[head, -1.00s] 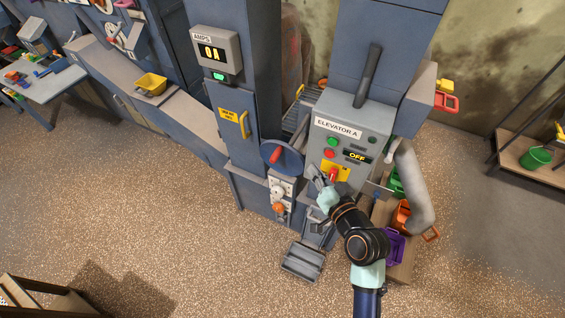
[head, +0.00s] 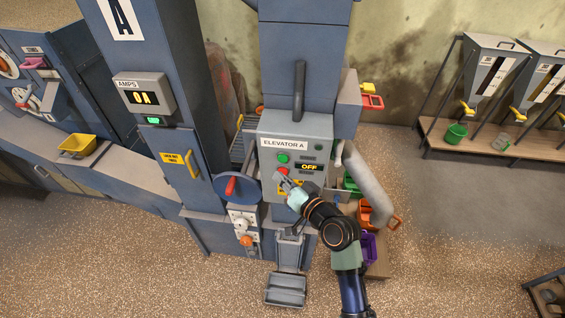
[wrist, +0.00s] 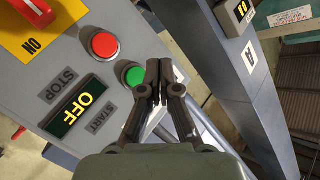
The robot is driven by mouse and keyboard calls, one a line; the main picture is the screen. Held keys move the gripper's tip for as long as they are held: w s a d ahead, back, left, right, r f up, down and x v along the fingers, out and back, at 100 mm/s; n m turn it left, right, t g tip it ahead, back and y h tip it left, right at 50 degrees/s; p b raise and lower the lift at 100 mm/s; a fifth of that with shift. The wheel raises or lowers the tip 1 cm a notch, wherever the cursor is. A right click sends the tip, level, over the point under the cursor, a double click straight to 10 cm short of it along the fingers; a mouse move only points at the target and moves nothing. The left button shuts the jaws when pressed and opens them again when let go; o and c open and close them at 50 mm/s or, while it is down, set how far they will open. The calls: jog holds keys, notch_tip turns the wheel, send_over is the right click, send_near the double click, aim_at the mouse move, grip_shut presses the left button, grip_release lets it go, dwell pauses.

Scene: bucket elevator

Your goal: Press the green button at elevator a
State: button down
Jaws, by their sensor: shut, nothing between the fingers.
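The grey ELEVATOR A panel (head: 318,131) carries a green button (head: 283,158) above a red button (head: 283,171). The display (head: 309,167) beside them reads OFF. My gripper (head: 283,180) is in front of the panel, its tips just below the red button in the head view. In the wrist view my gripper (wrist: 160,72) is shut and empty. The green button (wrist: 133,76) shows just left of the fingers, its edge partly hidden by one of them. The red button (wrist: 104,45) is farther up and left. Whether the fingertips touch the panel cannot be told.
A yellow plate with a red switch (wrist: 32,10) sits on the panel near my gripper.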

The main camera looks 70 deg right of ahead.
aim_at(283, 159)
jog(key=shift+w+d+b, duration=0.25)
jog(key=shift+d+b, duration=0.1)
jog(key=shift+d, duration=0.5)
jog(key=shift+w+d+b, duration=0.2)
jog(key=shift+d+b, duration=0.1)
jog(key=shift+d, duration=0.5)
jog(key=shift+d, duration=0.1)
jog(key=shift+w+d, duration=0.1)
jog(key=shift+d, duration=0.2)
jog(key=shift+w+d+b, duration=0.15)
jog(key=shift+d+b, duration=0.35)
jog(key=shift+b, duration=0.1)
dwell(0.6)
jog(key=shift+a, duration=0.1)
jog(key=shift+s+a+p, duration=0.25)
jog(key=shift+a+p, duration=0.25)
jog(key=shift+a, duration=0.3)
